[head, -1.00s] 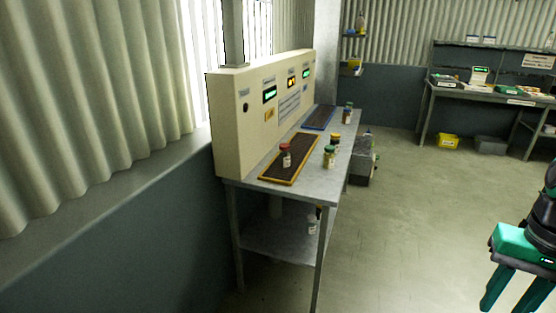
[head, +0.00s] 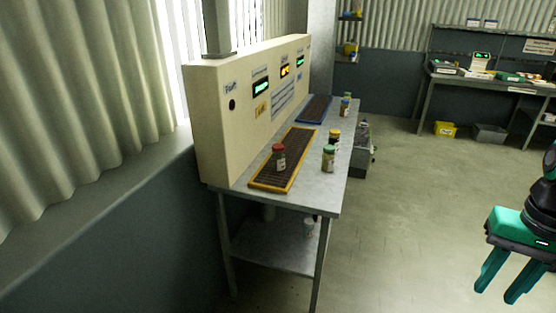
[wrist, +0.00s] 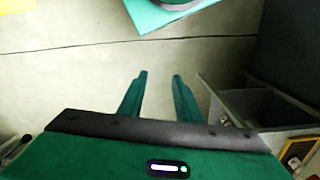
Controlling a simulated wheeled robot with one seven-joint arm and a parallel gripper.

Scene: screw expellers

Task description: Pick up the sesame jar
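Several small jars stand on the grey metal table (head: 318,197) in the head view; their labels are too small to read, so I cannot tell which is the sesame jar. A red-lidded jar (head: 279,158) stands on the yellow-framed dark mat. My gripper (head: 496,296) is open and empty, far right of the table above the floor. Its parted fingers show in the wrist view (wrist: 160,75), with no jar between them.
A cream panel (head: 215,120) with displays backs the table. A blue-framed mat (head: 314,109) lies behind the yellow-framed one (head: 285,160). Open floor (head: 420,210) lies between the table and my gripper.

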